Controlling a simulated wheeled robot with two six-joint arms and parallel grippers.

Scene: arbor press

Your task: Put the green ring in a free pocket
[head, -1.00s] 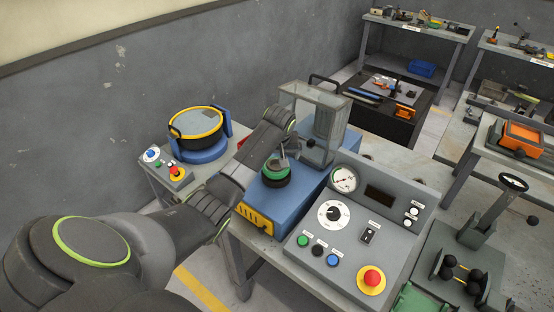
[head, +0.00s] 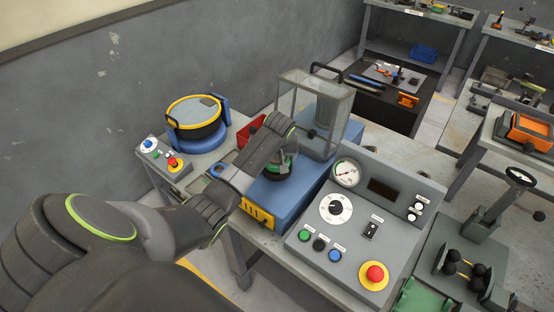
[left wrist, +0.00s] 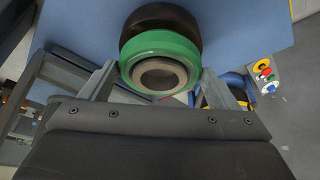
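The green ring (head: 291,166) is on the blue machine (head: 290,194), mostly hidden behind my left wrist in the head view. In the left wrist view the green ring (left wrist: 160,62) sits against a black round part (left wrist: 163,18), with a grey hollow centre piece inside it. My left gripper (left wrist: 160,85) is open, one finger to each side of the ring. A gap shows between the ring and the fingers; I cannot tell their exact depth. No pocket can be made out for certain. My right gripper is not in view.
A clear guard box (head: 314,112) stands just behind the ring. The control panel (head: 345,225) is at right.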

